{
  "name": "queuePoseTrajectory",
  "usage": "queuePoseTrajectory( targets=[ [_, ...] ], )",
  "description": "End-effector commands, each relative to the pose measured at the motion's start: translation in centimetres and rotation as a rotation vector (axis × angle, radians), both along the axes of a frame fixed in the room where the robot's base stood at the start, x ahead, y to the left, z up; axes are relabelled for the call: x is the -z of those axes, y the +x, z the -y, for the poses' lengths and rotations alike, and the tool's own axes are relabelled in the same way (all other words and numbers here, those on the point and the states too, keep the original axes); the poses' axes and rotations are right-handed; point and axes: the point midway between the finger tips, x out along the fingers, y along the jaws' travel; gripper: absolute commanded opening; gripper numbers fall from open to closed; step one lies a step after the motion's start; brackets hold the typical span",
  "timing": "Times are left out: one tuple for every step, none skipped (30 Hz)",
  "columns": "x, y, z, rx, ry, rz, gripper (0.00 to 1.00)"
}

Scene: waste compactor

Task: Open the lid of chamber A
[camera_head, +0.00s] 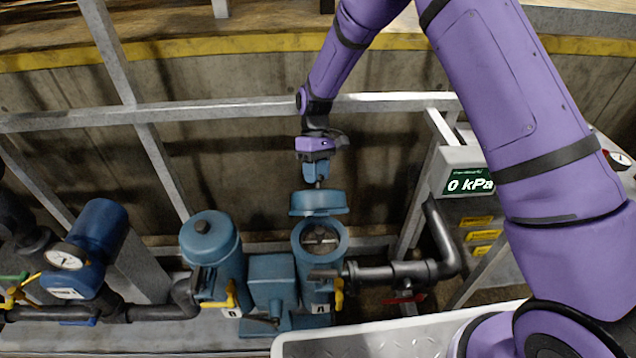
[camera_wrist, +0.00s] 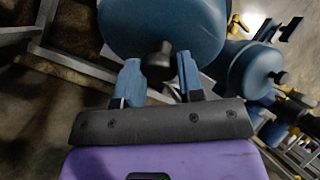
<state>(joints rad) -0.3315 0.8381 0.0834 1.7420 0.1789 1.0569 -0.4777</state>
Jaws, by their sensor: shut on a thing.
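The blue chamber on the right (camera_head: 320,262) stands with its round mouth open, and dark metal parts show inside. Its small label seems to read A, but is hard to make out. A round blue lid (camera_head: 318,203) is above and behind the mouth, roughly level, clear of the opening. My gripper (camera_head: 317,180) is over the lid and shut on its knob. In the wrist view, the blue fingers of my gripper (camera_wrist: 160,78) stand on both sides of the dark knob (camera_wrist: 158,62), with the lid (camera_wrist: 165,25) beyond.
A second blue chamber (camera_head: 211,255) at the left has its lid on. Pipes (camera_head: 400,272), a gauge (camera_head: 65,257) and a display (camera_head: 468,181) reading 0 kPa are nearby. A grey railing (camera_head: 230,110) runs behind; a pale tray (camera_head: 390,343) is in front.

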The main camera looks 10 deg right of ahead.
Motion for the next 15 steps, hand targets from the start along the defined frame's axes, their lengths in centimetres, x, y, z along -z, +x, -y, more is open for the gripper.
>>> queuePoseTrajectory(
  targets=[
    [0.3, 0.8, 0.2, 0.004, -0.002, 0.005, 0.00],
    [0.3, 1.0, 0.3, 0.004, -0.003, 0.004, 0.00],
    [0.4, 1.4, 0.3, 0.004, -0.003, 0.004, 0.00],
    [0.4, 1.6, 0.4, 0.004, -0.003, 0.005, 0.00],
    [0.4, 1.9, 0.4, 0.004, -0.004, 0.004, 0.00],
    [0.5, 2.1, 0.4, 0.004, -0.004, 0.004, 0.00],
    [0.5, 2.3, 0.4, 0.004, -0.004, 0.004, 0.00],
    [0.6, 2.5, 0.4, 0.004, -0.004, 0.004, 0.00],
    [0.6, 2.7, 0.4, 0.004, -0.004, 0.004, 0.00],
    [0.7, 2.8, 0.5, 0.004, -0.004, 0.003, 0.00],
    [0.7, 2.9, 0.5, 0.004, -0.004, 0.003, 0.00],
    [0.8, 3.1, 0.5, 0.004, -0.005, 0.002, 0.00],
    [0.8, 3.2, 0.5, 0.004, -0.005, 0.002, 0.00],
    [0.8, 3.3, 0.5, 0.004, -0.006, 0.003, 0.00],
    [0.8, 3.3, 0.5, 0.003, -0.006, 0.002, 0.00]
  ],
)
